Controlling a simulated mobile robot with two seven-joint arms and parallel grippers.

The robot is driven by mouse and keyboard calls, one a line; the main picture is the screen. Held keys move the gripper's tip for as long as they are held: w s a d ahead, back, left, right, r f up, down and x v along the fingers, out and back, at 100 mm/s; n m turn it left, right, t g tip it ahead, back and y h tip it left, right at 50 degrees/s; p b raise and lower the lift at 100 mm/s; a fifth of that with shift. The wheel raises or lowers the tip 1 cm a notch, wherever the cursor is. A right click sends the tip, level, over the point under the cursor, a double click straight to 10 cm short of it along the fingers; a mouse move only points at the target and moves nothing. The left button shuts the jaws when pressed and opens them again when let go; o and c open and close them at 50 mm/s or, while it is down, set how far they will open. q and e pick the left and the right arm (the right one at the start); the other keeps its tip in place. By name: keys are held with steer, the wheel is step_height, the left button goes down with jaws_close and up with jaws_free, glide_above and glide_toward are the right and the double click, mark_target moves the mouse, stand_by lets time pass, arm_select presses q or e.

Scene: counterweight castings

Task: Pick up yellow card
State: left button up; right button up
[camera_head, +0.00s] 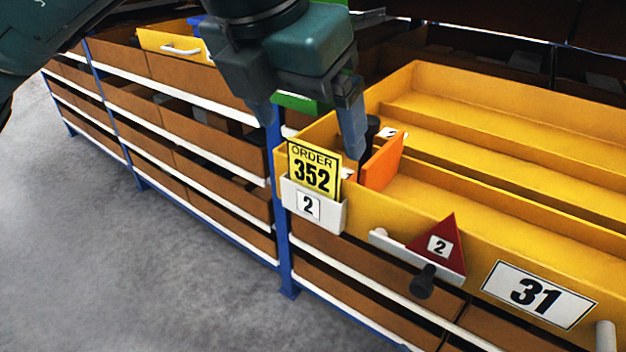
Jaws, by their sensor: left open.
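The yellow card (312,171), printed ORDER 352, stands upright in a white holder (313,207) marked 2. The holder is on the front left corner of a yellow drawer (500,235) labelled 31. My left gripper (309,140) comes in from the top left with its fingers pointing down. I cannot tell whether either finger touches the card. The card's lower part is hidden in the holder. My right gripper is not in view.
A red triangle (443,243) marked 2 with a black knob hangs on the drawer front by the white handle. An orange divider (383,162) stands inside the drawer, behind the card. Shelves with brown bins (200,135) run to the left. The grey floor (130,260) is clear.

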mark_target(313, 147)
arm_select(q)
steer(key=x, duration=0.5)
steer(key=shift+w, duration=0.1)
steer(key=shift+c, duration=0.4)
steer(key=c, duration=1)
